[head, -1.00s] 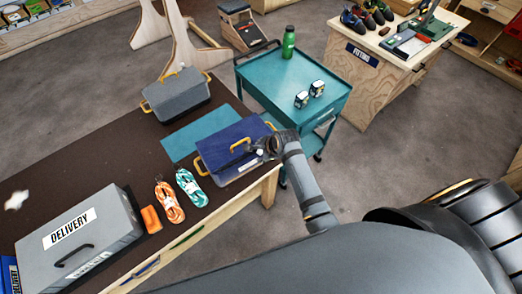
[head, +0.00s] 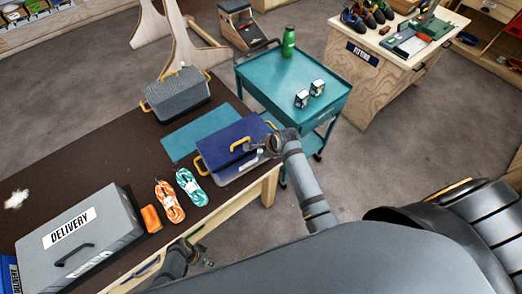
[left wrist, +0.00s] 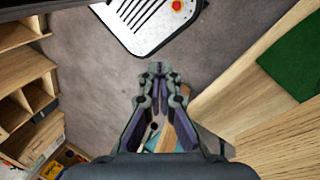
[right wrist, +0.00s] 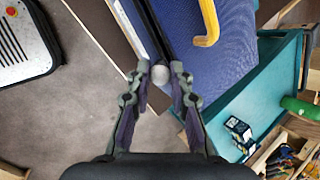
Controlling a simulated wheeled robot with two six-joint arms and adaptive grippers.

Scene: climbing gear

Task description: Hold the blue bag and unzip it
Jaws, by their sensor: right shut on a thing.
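The blue bag (head: 222,134) with yellow handles lies near the right end of the dark-topped table. It also fills the upper right of the right wrist view (right wrist: 235,65). My right gripper (head: 262,148) is at its near right corner. In the right wrist view its fingers are shut on a round grey zip pull (right wrist: 160,74) at the end of a dark seam along the bag's edge. My left gripper (head: 203,256) is low beside the table's front edge, apart from the bag. In the left wrist view its fingertips (left wrist: 158,68) meet with nothing between them.
Orange rope (head: 168,201) and teal rope (head: 191,187) lie left of the bag. A grey case (head: 178,95) stands behind, and a grey DELIVERY box (head: 105,220) at front left. A teal cart (head: 262,75) with a green bottle (head: 289,42) stands close behind the table's right end.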

